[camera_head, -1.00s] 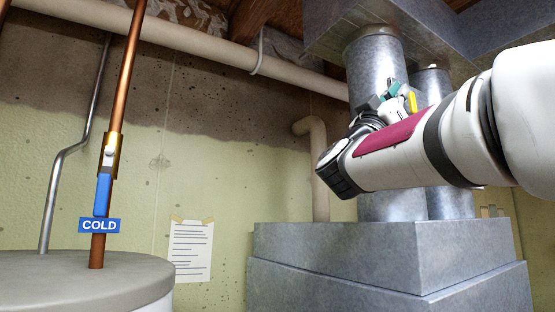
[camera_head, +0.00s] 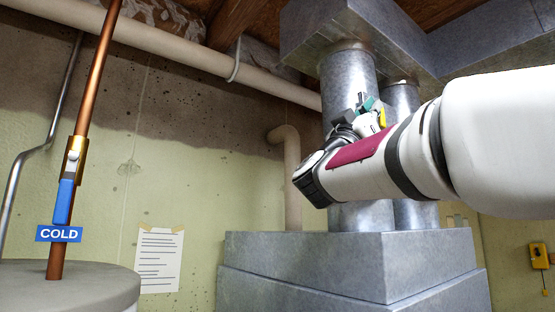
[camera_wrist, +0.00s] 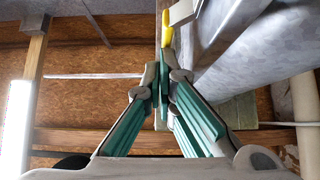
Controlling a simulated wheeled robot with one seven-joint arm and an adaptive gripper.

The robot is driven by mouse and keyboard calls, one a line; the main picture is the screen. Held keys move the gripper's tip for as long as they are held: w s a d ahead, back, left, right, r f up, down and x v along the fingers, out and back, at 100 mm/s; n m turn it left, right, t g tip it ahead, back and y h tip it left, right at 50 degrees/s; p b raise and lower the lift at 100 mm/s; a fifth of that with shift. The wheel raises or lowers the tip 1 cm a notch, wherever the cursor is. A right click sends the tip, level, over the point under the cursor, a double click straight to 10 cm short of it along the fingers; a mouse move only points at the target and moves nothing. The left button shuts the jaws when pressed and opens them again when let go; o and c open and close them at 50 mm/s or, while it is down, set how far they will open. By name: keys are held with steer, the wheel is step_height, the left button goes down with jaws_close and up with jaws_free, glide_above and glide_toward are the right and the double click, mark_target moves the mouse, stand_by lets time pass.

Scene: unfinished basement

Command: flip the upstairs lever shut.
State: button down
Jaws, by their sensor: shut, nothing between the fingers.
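A thin yellow lever-like piece (camera_wrist: 167,30) shows in the wrist view, just beyond my fingertips and beside a round metal duct (camera_wrist: 245,45). In the head view a bit of yellow (camera_head: 383,118) shows by my gripper, in front of the duct (camera_head: 348,90). No "upstairs" label is visible, so I cannot tell for sure that this is the upstairs lever. My gripper (camera_wrist: 160,82) is shut and empty, with its green fingers together and pointing up. It also shows in the head view (camera_head: 366,103), partly hidden by my wrist. I cannot tell whether it touches the yellow piece.
A copper pipe with a blue lever (camera_head: 65,200) and a COLD tag (camera_head: 59,234) rises from a tank (camera_head: 90,282) at left. A metal furnace box (camera_head: 300,250) stands below the ducts. A paper sheet (camera_head: 159,260) and a yellow wall box (camera_head: 541,257) are on the walls.

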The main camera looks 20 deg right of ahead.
steer(key=shift+w+d+r, duration=0.1)
steer(key=shift+d+r, duration=0.05)
steer(key=shift+d, duration=0.1)
steer(key=shift+w+d+r+b, duration=0.2)
steer(key=shift+w+d+b, duration=0.05)
steer(key=shift+d, duration=0.4)
steer(key=shift+w+d+r+b, duration=0.2)
steer(key=shift+w+d+b, duration=0.05)
steer(key=shift+d, duration=0.4)
steer(key=shift+r, duration=0.1)
